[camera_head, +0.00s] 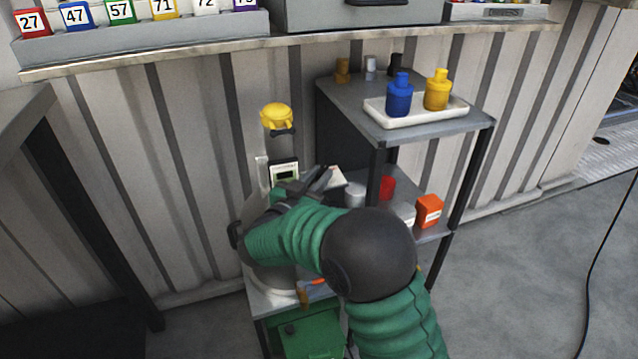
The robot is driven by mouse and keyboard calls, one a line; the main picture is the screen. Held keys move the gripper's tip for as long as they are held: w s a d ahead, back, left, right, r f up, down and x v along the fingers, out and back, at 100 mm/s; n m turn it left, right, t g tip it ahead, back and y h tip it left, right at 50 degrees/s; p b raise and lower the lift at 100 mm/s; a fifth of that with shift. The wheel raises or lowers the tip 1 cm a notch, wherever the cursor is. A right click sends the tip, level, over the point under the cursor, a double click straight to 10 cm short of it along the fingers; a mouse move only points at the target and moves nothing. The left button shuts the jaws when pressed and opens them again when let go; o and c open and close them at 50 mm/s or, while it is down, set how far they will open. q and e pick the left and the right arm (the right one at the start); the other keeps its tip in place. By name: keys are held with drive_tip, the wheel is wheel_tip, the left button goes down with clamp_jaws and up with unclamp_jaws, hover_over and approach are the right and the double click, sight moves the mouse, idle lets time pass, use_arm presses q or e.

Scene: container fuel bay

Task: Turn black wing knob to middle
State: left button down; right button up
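A small black winged piece (283,131), which looks like the wing knob, sits just under a yellow rounded fitting (276,115) on the wall panel. Its exact turn is too small to tell. My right arm, with green sleeves and a dark elbow, comes in from the lower right. My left gripper is not in view.
A grey shelf stand (335,95) at right holds a white tray (377,114) with blue (399,96) and yellow (437,90) bottles. An orange box (428,211) is on its lower shelf. A rounded grey vessel (250,215) stands partly behind my forearm. Floor at right is clear except a cable (597,270).

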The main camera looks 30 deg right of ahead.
drive_tip(key=shift+r, duration=0.1)
clamp_jaws()
idle(0.3)
